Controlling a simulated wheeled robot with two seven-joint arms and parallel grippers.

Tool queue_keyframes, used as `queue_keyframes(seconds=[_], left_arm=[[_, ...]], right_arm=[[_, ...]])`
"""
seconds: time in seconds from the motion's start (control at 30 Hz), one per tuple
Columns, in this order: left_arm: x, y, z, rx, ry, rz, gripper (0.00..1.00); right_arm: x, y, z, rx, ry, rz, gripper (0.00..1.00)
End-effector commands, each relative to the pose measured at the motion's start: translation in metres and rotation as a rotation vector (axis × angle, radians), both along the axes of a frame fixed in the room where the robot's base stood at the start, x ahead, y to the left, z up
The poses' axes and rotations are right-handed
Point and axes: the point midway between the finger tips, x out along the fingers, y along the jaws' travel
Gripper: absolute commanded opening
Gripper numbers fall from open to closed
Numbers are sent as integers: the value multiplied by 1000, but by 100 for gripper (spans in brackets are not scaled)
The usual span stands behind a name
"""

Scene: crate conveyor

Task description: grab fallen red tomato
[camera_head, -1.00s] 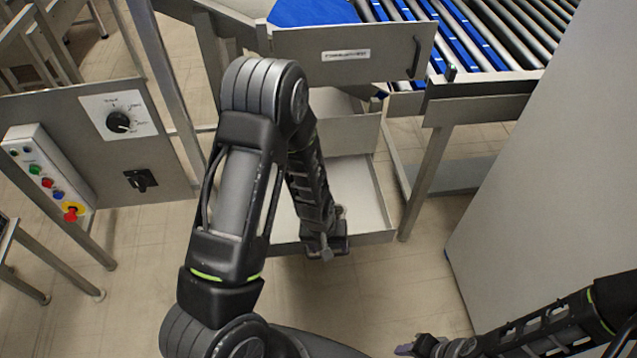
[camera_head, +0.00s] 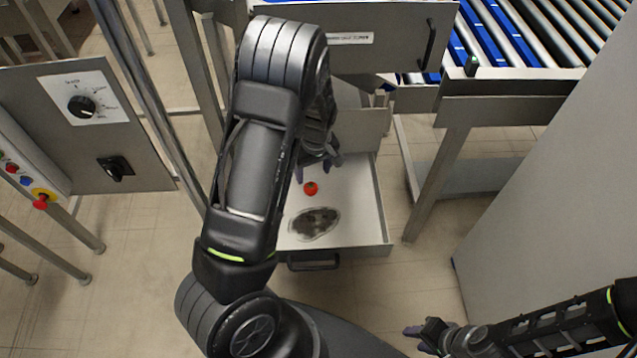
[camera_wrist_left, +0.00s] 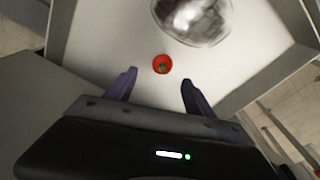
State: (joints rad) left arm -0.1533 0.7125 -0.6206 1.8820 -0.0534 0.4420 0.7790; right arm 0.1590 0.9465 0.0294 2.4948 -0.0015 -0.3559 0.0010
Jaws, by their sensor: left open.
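The red tomato (camera_head: 310,188) lies on the floor of an open white drawer (camera_head: 358,205) below the conveyor. In the left wrist view the tomato (camera_wrist_left: 162,64) sits just beyond and between the fingertips, with a small green top. My left gripper (camera_head: 318,170) is open and empty above the drawer, partly hidden by my own arm; its two fingers (camera_wrist_left: 154,88) are spread apart in the wrist view. My right gripper (camera_head: 424,334) is at the lower right, away from the drawer; its jaw state is unclear.
A dark, shiny patch or object (camera_head: 314,223) lies in the drawer near its front edge. The drawer handle (camera_head: 313,263) faces me. A control panel (camera_head: 85,125) stands left. The roller conveyor (camera_head: 520,40) is at the upper right, a grey panel (camera_head: 560,190) at the right.

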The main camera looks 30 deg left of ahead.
Motion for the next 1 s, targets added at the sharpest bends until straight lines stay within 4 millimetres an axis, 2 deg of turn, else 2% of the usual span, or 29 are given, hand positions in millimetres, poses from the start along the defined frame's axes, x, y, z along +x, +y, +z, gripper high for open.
queue_keyframes(seconds=[0.27, 0.5, 0.87, 1.0], left_arm=[[0, 0, -1, 0, 0, -1, 62], [1, 2, -23, 0, 1, -1, 62], [1, 2, -27, -1, 1, -2, 62], [1, 4, -40, -1, 2, -2, 62]], right_arm=[[0, 0, 1, 0, 1, 0, 36], [0, 0, 2, 0, 1, 0, 36], [0, 0, 2, 0, 1, 0, 36], [0, 0, 5, 0, 1, 0, 36]])
